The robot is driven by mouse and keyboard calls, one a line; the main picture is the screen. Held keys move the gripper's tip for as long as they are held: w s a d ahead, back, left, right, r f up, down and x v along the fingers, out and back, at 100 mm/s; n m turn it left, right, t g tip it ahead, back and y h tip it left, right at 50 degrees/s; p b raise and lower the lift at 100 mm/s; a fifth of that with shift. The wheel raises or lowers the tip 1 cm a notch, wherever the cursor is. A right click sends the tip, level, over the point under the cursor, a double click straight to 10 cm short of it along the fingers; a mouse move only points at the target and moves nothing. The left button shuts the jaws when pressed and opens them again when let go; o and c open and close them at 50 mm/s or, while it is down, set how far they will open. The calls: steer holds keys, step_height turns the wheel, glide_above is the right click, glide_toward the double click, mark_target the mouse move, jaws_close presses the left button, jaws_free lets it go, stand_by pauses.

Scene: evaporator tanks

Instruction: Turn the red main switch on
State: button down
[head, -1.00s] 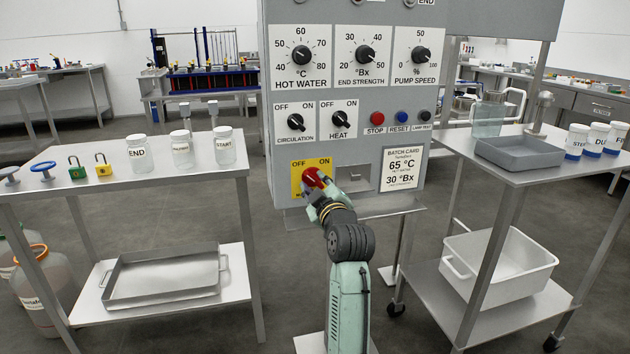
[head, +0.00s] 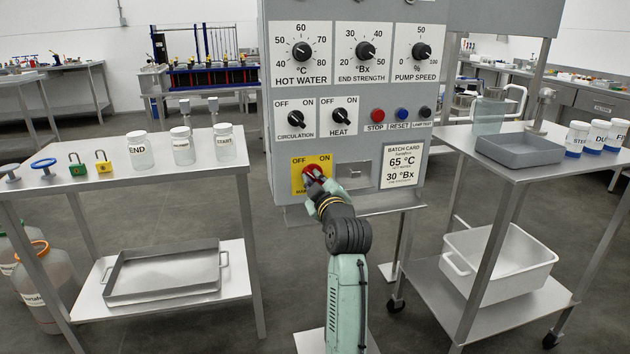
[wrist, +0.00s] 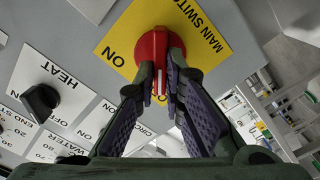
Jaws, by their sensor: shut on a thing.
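The red main switch (head: 310,175) is a rotary knob on a yellow plate (head: 297,178) at the bottom of the grey panel. In the wrist view the red knob (wrist: 157,50) has a white line that points down the picture, away from the word ON at its left. The word OFF is hidden there by my gripper. My gripper (wrist: 162,95) has one dark finger on each side of the knob's grip and is shut on it. In the head view my gripper (head: 318,190) covers the lower part of the knob.
The panel's HEAT knob (head: 339,116) and CIRCULATION knob (head: 296,118) sit above the switch. A batch card (head: 403,166) is to its right. A shelf edge (head: 375,205) runs below the panel. Tables with jars (head: 184,150) and a grey tray (head: 518,152) flank the panel.

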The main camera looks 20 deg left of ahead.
steer(key=shift+m, duration=0.4)
steer(key=shift+w+d+m+p, duration=0.15)
steer(key=shift+m+p, duration=1.2)
steer(key=shift+m, duration=1.5)
steer(key=shift+w+d+m+p, duration=0.1)
steer(key=shift+m+p, duration=1.25)
steer(key=shift+m, duration=1.55)
steer(key=shift+w+d+m+p, duration=0.15)
steer(key=shift+m+p, duration=1.2)
steer(key=shift+m, duration=1.5)
steer(key=shift+s, duration=0.1)
steer(key=c, duration=1.7)
jaws_free()
